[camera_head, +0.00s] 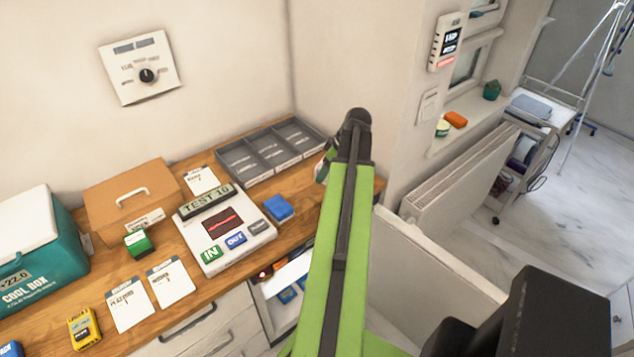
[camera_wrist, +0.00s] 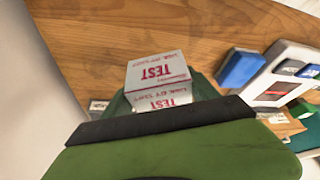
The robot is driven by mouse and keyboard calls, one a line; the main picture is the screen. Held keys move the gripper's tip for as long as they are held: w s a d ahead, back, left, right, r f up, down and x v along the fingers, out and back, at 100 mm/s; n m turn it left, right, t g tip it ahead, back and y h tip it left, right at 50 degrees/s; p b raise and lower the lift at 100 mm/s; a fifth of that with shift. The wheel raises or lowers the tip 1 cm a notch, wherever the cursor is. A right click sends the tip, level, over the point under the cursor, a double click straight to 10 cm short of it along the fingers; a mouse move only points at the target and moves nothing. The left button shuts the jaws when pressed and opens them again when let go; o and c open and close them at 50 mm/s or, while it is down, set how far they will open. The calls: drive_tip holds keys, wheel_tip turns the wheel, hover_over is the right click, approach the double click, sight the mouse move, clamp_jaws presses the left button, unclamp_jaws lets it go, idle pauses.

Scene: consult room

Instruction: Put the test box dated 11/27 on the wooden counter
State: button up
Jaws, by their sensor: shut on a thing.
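A white test box (camera_wrist: 155,72) with red "TEST" lettering shows in the wrist view, with two lettered faces visible. I cannot read a date on it. My gripper (camera_wrist: 163,97) is shut on it, with green jaw parts on both sides. The wooden counter (camera_wrist: 105,40) lies behind and around the box in that view. I cannot tell whether the box touches it. In the head view, the wooden counter (camera_head: 72,297) runs along the wall. There, my green arm reaches over its right end and largely hides my gripper (camera_head: 325,165).
A grey divided tray (camera_head: 236,163), a TEST 10 device (camera_head: 265,232) and a blue box (camera_head: 279,208) stand near the gripper. Farther left are a wooden box (camera_head: 105,205), a green box (camera_head: 138,243), cards, a yellow device (camera_head: 84,328) and a cool box (camera_head: 35,260).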

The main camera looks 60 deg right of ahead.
drive_tip(key=w+f, duration=0.1)
drive_tip(key=w+d+f+b, duration=0.1)
drive_tip(key=w, duration=0.1)
drive_tip(key=shift+f, duration=0.1)
drive_tip(key=shift+w, duration=0.2)
wheel_tip(320, 180, down, 4)
drive_tip(key=b, duration=0.4)
drive_tip(key=shift+f, duration=0.15)
drive_tip(key=shift+r, duration=0.25)
drive_tip(key=shift+f, duration=0.25)
drive_tip(key=o, duration=1.5)
drive_tip(key=shift+r, duration=0.1)
drive_tip(key=shift+c, duration=0.2)
